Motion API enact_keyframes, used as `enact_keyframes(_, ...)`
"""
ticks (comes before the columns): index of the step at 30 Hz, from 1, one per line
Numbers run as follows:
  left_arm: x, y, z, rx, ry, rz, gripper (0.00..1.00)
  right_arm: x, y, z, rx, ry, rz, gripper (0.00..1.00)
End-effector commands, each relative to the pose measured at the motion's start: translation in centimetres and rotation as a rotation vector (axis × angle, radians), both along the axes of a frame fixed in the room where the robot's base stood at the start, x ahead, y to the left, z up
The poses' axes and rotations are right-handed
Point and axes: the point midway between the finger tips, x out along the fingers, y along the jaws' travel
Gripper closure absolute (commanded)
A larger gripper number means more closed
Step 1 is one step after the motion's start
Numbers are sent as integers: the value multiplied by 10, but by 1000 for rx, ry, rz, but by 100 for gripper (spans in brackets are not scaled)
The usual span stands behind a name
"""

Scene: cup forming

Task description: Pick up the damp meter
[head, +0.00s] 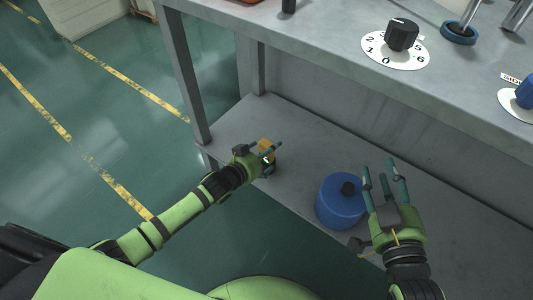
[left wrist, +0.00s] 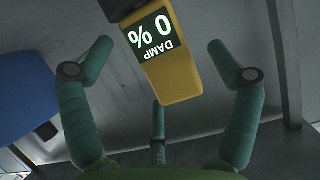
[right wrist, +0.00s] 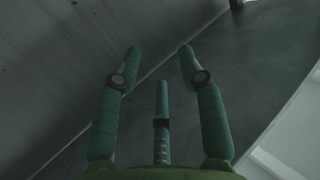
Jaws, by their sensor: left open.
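The damp meter (left wrist: 178,72) is a yellow block with a dark display reading "0 %" and "DAMP". In the left wrist view it sits between and beyond the spread fingers of my left gripper (left wrist: 165,80), which is open. I cannot tell whether any finger touches it. In the head view the yellow meter (head: 267,145) shows over the lower shelf, partly hidden by my left gripper (head: 270,155). My right gripper (head: 385,180) is open and empty over the shelf's right part; its spread fingers (right wrist: 160,65) also show in the right wrist view.
A blue lidded pot (head: 338,205) stands on the lower shelf (head: 300,140) between my grippers. The upper bench top (head: 330,40) overhangs the shelf, with a black dial (head: 402,35) on it. A grey bench leg (head: 184,75) stands left of my left gripper.

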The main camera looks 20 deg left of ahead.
Motion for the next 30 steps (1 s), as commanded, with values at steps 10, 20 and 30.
enact_keyframes(10, 14, -5, -7, 1, 1, 0, 10, -3, 13, 45, 59, -232, 39, 60)
enact_keyframes(20, 14, -6, -6, 1, 0, 0, 46, -4, 13, 47, 61, -236, 39, 60)
enact_keyframes(30, 14, -6, -6, 0, -1, -1, 76, -4, 13, 47, 60, -236, 39, 60)
